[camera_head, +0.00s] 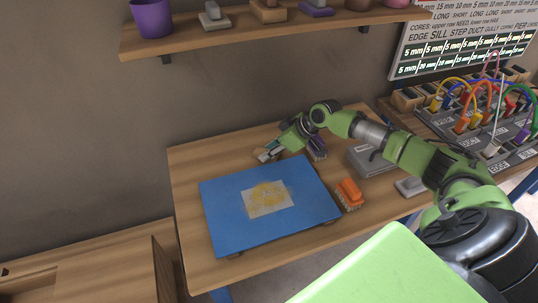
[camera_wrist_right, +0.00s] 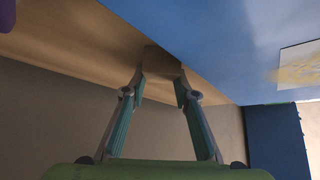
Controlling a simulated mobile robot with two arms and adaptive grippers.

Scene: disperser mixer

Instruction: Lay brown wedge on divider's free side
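My right gripper (camera_head: 266,153) is at the far edge of the blue board, over the wooden table. In the right wrist view its two teal-padded fingers (camera_wrist_right: 158,88) stand apart with a small brown block (camera_wrist_right: 165,62) between their tips, which looks like the wedge. The fingers appear closed on its sides; in the head view the block is too small to make out clearly. The block is close to the edge of the blue board (camera_wrist_right: 215,45). I cannot pick out a divider with certainty. My left gripper is not in view.
The blue board (camera_head: 225,220) carries a pale sheet with a yellow patch (camera_head: 268,197). An orange brush (camera_head: 349,194), a purple brush (camera_head: 317,148) and a grey case (camera_head: 368,160) are on the table (camera_head: 190,165). A shelf (camera_head: 260,28) hangs above; a cable panel (camera_head: 480,130) stands right.

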